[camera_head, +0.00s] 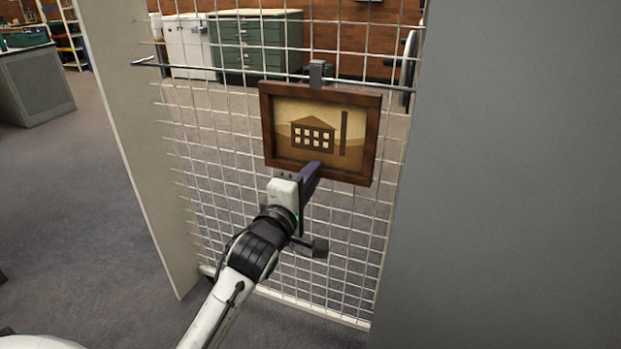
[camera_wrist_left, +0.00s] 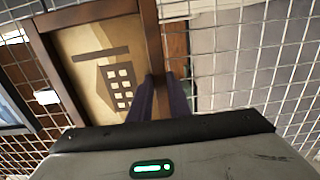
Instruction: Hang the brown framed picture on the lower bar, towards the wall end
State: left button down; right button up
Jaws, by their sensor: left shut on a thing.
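The brown framed picture (camera_head: 320,132) shows a building on a tan ground and is tilted slightly in the head view. A grey hook (camera_head: 317,73) rises from its top edge and overlaps a dark bar (camera_head: 225,69); I cannot tell whether it rests on the bar. My left gripper (camera_head: 311,174) is shut on the bottom edge of the frame. In the left wrist view its purple fingers (camera_wrist_left: 162,97) grip the frame of the picture (camera_wrist_left: 98,68). My right gripper is not in view.
The bar crosses a white wire grid (camera_head: 215,160) between a pale panel (camera_head: 140,130) at left and a grey wall (camera_head: 510,180) at right. In the left wrist view a dark-framed item (camera_wrist_left: 14,108) shows at the left edge. The grid below the picture looks clear.

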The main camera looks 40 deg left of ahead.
pick_arm(q)
jog(key=shift+w+a+r, duration=0.1)
jog(key=shift+w+r, duration=0.1)
jog(key=shift+w, duration=0.1)
jog(key=shift+x, duration=1.1)
jog(key=shift+w+a, duration=0.1)
jog(key=shift+w, duration=0.25)
jog(key=shift+w+a+r, duration=0.1)
jog(key=shift+w+a, duration=0.05)
jog(key=shift+w, duration=0.45)
jog(key=shift+r, duration=0.1)
jog(key=shift+f, duration=0.35)
jog(key=shift+f+b, duration=0.35)
jog(key=shift+f, duration=0.45)
jog(key=shift+f+b, duration=0.35)
jog(key=shift+f, duration=0.6)
